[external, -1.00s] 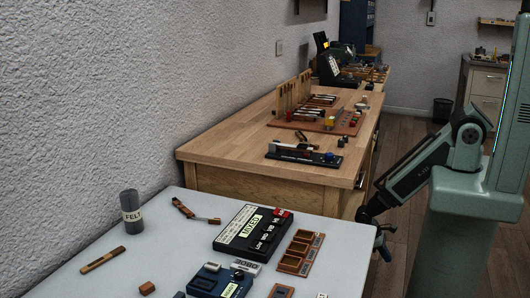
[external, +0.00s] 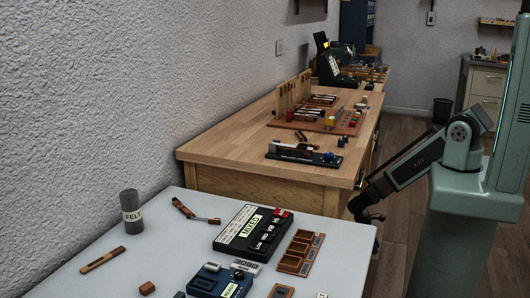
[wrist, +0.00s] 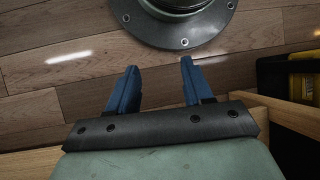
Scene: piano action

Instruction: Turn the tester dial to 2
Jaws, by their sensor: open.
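A black box (external: 250,232) with a label reading MIXED and a row of switches lies on the grey table. In front of it is a blue box (external: 213,282) with a small lit display and a round knob-like part, partly cut by the frame's bottom edge. I cannot tell for sure which part is the tester dial, or its setting. My gripper (external: 367,215) hangs beyond the grey table's right edge, beside the wooden bench, apart from both boxes. In the wrist view my gripper (wrist: 158,66) shows two blue fingers spread apart with nothing between them, above the floor.
The grey table (external: 120,262) also holds a felt roll (external: 131,212), a brown tray (external: 299,252), wooden-handled tools and small blocks. The wooden bench (external: 222,143) behind carries a black rail device (external: 304,154) and a piano-action board. A yellow-and-black object (wrist: 304,88) shows at the wrist view's right.

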